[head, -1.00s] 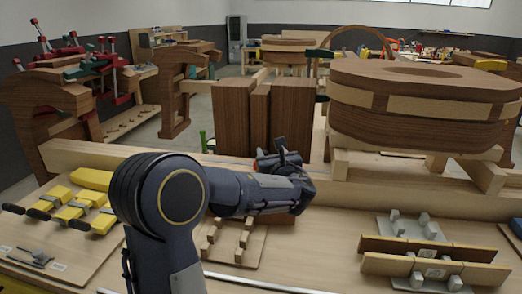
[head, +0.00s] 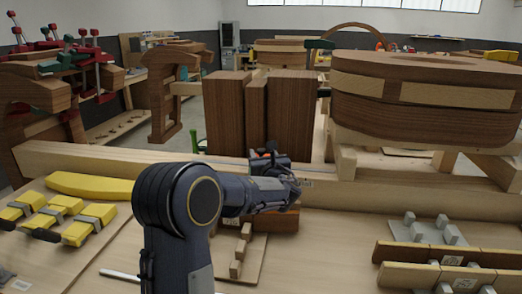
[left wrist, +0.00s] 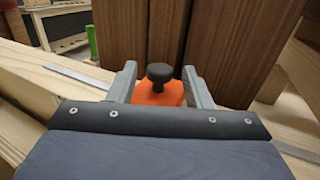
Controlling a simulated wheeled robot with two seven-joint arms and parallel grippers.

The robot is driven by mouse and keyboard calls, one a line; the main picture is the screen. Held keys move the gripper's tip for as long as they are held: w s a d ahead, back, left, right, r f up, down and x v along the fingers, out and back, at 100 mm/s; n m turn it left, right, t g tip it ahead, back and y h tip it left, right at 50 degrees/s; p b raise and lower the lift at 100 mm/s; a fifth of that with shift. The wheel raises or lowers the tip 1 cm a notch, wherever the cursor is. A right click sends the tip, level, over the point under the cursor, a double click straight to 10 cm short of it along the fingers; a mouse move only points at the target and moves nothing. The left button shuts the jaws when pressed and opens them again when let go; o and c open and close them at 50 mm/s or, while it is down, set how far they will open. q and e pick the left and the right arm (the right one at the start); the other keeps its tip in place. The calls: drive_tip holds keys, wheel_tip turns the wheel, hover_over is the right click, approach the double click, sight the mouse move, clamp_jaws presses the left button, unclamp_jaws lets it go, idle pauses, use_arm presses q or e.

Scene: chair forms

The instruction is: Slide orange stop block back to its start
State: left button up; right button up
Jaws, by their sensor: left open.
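The orange stop block (left wrist: 150,94), with a round black knob (left wrist: 160,73) on top, shows in the left wrist view. It sits between the two grey fingers of my left gripper (left wrist: 160,90), in front of upright brown wooden blocks. The fingers stand apart on either side of it; whether either touches it I cannot tell. In the head view my left gripper (head: 290,188) is at the long pale beam, below the brown blocks (head: 265,112). My right gripper is not in view.
The long pale wooden beam (head: 90,163) crosses behind the bench top. Yellow-handled tools (head: 85,225) lie at the left. Wooden strips with grey clamps (head: 440,252) are at the right. A large curved wooden form (head: 420,125) stands behind the beam at the right.

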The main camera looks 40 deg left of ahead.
use_arm(q)
drive_tip(key=shift+x, duration=1.3)
clamp_jaws()
